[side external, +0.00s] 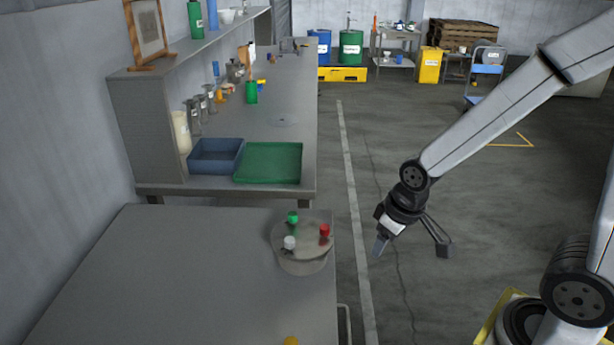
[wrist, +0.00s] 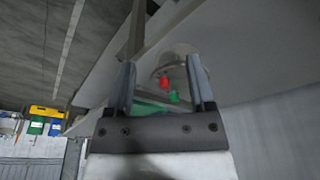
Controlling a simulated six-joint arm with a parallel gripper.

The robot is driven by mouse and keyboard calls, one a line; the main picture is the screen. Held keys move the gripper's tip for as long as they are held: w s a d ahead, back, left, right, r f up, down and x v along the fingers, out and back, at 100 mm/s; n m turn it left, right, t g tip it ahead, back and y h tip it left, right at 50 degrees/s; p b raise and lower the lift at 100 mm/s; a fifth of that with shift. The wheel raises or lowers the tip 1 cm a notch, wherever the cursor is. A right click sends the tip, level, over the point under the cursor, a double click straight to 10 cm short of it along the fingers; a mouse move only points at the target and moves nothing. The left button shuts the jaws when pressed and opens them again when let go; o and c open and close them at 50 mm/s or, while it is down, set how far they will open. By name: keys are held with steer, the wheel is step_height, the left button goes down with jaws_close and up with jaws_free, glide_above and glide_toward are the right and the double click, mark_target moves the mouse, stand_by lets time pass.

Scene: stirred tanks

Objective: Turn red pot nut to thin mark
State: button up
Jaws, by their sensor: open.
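A round grey tank lid (side external: 284,255) sits at the right edge of the near table and bears three small coloured nuts. The red nut (side external: 324,231) is at the lid's right side, the green nut (side external: 292,217) at the back and the white nut (side external: 289,242) at the front left. My gripper (side external: 412,250) is open and empty, in the air to the right of the lid, apart from it. In the wrist view the red nut (wrist: 163,82) and the green nut (wrist: 174,97) show between the open fingers (wrist: 163,85), farther off. The thin mark cannot be made out.
The near grey table (side external: 170,275) is mostly bare, with a yellow object (side external: 291,341) at its front edge. Behind it a bench holds a blue bin (side external: 215,157), a green tray (side external: 268,162) and several bottles. The floor right of the table is open.

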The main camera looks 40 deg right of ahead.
mark_target(324, 227)
steer(key=w+n+g, duration=0.1)
steer(key=w+n, duration=0.2)
steer(key=w, duration=0.2)
steer(key=w+r+n, duration=0.1)
steer(key=w+n, duration=0.3)
steer(key=w, duration=0.2)
steer(key=w+n+g, duration=0.1)
steer(key=w+n, duration=0.2)
steer(key=w, duration=0.2)
steer(key=shift+w+r+n+g, duration=0.2)
steer(key=shift+r+n+g, duration=0.1)
steer(key=shift+n, duration=0.1)
steer(key=shift+f, duration=0.1)
steer(key=shift+f, duration=3.8)
jaws_close()
